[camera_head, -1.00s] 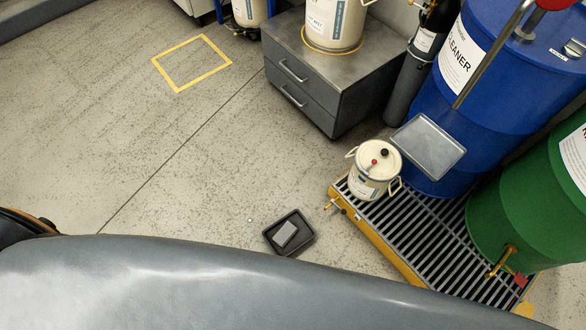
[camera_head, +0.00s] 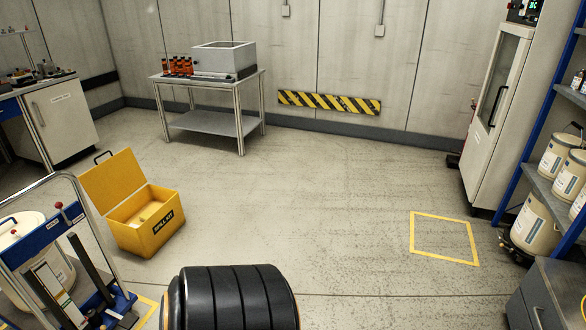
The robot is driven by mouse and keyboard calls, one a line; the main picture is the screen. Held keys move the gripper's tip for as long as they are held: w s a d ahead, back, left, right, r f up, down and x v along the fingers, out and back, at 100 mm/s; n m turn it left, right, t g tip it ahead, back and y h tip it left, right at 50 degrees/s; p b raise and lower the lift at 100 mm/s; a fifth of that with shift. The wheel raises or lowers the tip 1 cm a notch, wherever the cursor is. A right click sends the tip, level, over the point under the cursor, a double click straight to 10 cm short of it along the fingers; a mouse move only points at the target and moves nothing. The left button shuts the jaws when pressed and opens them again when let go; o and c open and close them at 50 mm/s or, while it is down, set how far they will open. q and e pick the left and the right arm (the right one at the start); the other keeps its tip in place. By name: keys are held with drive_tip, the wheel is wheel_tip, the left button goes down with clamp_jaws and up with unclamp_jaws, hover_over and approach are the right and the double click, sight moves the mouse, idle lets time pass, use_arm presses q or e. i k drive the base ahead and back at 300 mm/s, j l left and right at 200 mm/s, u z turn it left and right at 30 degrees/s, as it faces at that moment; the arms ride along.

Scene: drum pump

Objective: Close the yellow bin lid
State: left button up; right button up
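The yellow bin (camera_head: 146,225) stands on the floor at the left, with a black "SPILL KIT" label on its front. Its lid (camera_head: 113,181) is open, tilted up and back at the rear left side, with a dark handle at its top edge. Something pale yellow lies inside the bin. Neither of my grippers is in view. A black ribbed part that looks like mine shows at the bottom centre, apart from the bin.
A blue-framed cart (camera_head: 52,231) with a white drum stands close in front of the bin at the left. A metal table (camera_head: 210,83) is at the back wall. A grey drawer cabinet (camera_head: 545,300) is at the lower right. The middle floor is clear.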

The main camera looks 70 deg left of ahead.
sight(109, 182)
drive_tip(key=u, duration=3.55)
drive_tip(key=i+l, duration=0.2)
drive_tip(key=i, duration=0.4)
drive_tip(key=i+l, duration=0.15)
drive_tip(key=i, duration=0.4)
drive_tip(key=i+l, duration=0.2)
drive_tip(key=i, duration=0.4)
drive_tip(key=i+l, duration=0.2)
drive_tip(key=i, duration=0.35)
drive_tip(key=i+l, duration=0.15)
drive_tip(key=i, duration=0.45)
drive_tip(key=i+l, duration=0.2)
drive_tip(key=i, duration=0.35)
